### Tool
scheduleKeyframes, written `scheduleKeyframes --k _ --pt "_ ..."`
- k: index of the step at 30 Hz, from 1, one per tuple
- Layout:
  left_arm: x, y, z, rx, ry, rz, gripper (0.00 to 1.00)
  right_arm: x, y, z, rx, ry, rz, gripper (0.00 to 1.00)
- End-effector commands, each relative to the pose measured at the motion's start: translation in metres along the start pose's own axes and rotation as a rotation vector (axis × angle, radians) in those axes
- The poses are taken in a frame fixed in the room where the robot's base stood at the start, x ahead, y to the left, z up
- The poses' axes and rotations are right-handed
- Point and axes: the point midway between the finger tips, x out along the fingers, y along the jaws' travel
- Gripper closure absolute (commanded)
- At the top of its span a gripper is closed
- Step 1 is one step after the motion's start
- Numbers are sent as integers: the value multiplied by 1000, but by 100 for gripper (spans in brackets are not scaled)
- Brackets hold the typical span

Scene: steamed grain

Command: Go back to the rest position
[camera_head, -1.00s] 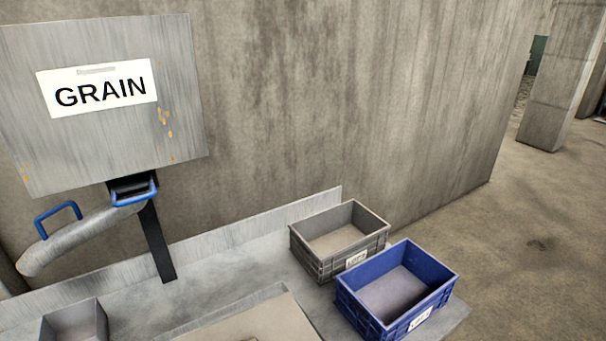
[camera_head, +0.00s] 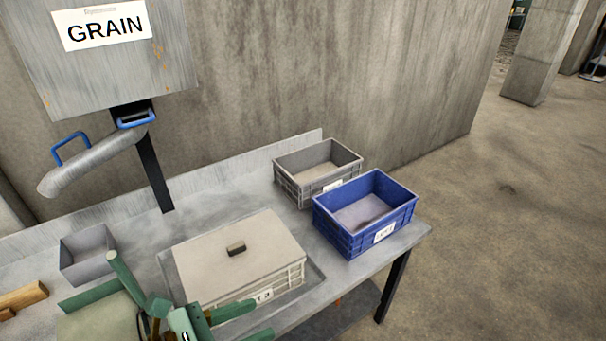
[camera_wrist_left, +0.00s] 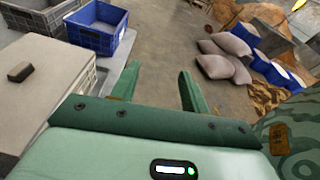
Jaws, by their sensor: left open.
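My left gripper (camera_head: 250,320) is at the bottom of the head view, in front of the lidded grey box (camera_head: 215,255). In the left wrist view its two green fingers (camera_wrist_left: 158,78) stand apart with nothing between them but the floor beyond. The gripper is open and empty. My right gripper is in neither view.
On the metal table (camera_head: 235,190) stand a blue crate (camera_head: 345,240), a grey crate (camera_head: 292,183) and a small grey bin (camera_head: 72,265). A chute (camera_head: 90,165) hangs below the GRAIN sign (camera_head: 105,28). Several sacks (camera_wrist_left: 215,66) lie on the floor.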

Motion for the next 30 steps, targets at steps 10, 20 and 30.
scheduleKeyframes --k 10,20,30 --pt "-16 17 65 -333 -391 92 55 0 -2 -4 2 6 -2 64" --pt "-105 113 72 -1119 -1025 490 55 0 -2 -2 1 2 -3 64" --pt "-173 124 -78 -1901 -1268 1157 55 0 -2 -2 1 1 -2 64"
